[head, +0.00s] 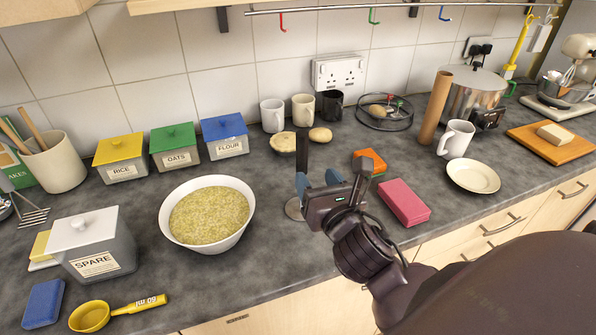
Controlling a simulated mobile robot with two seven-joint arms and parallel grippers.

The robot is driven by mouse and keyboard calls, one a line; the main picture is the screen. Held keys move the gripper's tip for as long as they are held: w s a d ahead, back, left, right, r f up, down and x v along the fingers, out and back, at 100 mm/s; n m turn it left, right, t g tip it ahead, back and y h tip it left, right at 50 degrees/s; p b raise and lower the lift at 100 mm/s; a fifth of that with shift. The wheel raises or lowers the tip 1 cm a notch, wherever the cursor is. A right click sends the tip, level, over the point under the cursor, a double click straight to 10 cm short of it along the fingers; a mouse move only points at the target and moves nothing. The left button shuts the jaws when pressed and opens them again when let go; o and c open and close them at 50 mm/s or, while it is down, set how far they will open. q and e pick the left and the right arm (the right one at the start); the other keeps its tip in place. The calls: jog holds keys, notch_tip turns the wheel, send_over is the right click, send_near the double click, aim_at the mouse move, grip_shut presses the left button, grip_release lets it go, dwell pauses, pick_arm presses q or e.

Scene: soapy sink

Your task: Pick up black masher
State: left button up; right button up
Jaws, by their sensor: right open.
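What looks like the black masher (302,148) stands upright on the counter, its dark handle pointing up and a round silver disc (292,209) at its foot. My right gripper (318,178) is open at the handle, reaching in from the lower right. Its fingers, with blue pads, overlap the handle's lower part in the picture. I cannot tell whether the handle lies between the fingers or just behind them. The middle of the masher is hidden by the gripper. My left gripper is not in view.
A white bowl of yellowish food (207,213) stands left of the gripper. A pink block (404,203) and an orange-topped sponge (369,162) lie to its right. A slotted metal utensil (30,217) is at far left.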

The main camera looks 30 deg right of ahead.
aim_at(303, 158)
jog(key=shift+n, duration=0.8)
jog(key=x, duration=0.5)
jog(key=shift+w, duration=0.1)
jog(key=shift+d+r+x, duration=0.1)
jog(key=shift+r+x, duration=0.05)
jog(key=shift+x, duration=1.25)
jog(key=shift+d+r+x, duration=0.15)
jog(key=shift+x, duration=1.25)
jog(key=c, duration=1)
